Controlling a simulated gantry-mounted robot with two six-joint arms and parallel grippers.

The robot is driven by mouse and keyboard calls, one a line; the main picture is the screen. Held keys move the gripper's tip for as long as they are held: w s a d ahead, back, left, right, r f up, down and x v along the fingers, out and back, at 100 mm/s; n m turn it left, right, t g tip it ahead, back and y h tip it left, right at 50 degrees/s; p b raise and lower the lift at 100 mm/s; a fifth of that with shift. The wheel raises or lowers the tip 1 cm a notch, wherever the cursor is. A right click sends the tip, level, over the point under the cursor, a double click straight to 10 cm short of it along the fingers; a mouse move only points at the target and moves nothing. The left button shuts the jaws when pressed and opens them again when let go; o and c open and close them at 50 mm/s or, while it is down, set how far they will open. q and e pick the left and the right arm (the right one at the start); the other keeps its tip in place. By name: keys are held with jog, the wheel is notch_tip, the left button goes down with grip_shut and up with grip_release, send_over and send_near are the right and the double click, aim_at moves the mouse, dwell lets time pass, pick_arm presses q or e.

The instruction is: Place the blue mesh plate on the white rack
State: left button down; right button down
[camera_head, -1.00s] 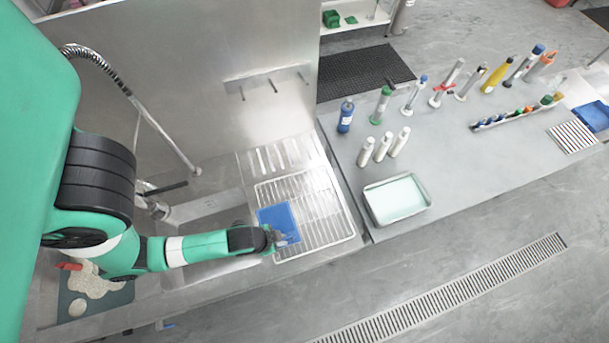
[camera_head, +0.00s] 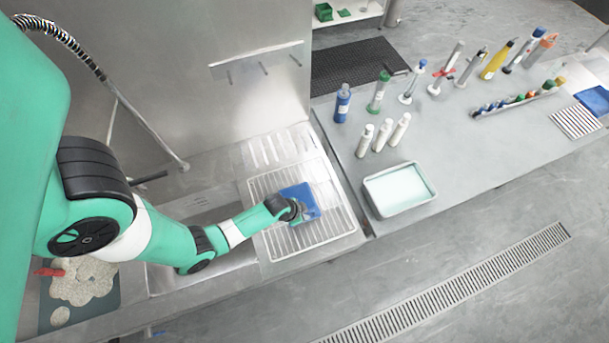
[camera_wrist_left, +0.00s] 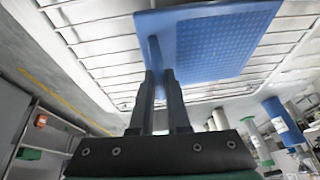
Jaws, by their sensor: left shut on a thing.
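The blue mesh plate (camera_head: 302,199) shows over the middle of the white rack (camera_head: 331,235) in the head view. The plate also shows in the left wrist view (camera_wrist_left: 215,45), with the rack's wires (camera_wrist_left: 95,45) behind it. My left gripper (camera_head: 291,211) is shut on the plate's edge or a raised part of it; its two dark fingers (camera_wrist_left: 160,85) meet the plate in the wrist view. Whether the plate touches the rack wires cannot be told. My right gripper is not in view.
A sink basin (camera_head: 205,215) lies left of the rack. A grey tray with pale contents (camera_head: 367,196) and white bottles (camera_head: 383,135) stand on the counter to the right. A metal wall with hooks (camera_head: 262,68) rises behind.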

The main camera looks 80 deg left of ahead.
pick_arm(q)
jog(key=shift+f, duration=0.15)
jog(key=c, duration=0.9)
grip_release()
jog(key=p+v, duration=0.8)
jog(key=v, duration=0.4)
jog(key=shift+d, duration=0.1)
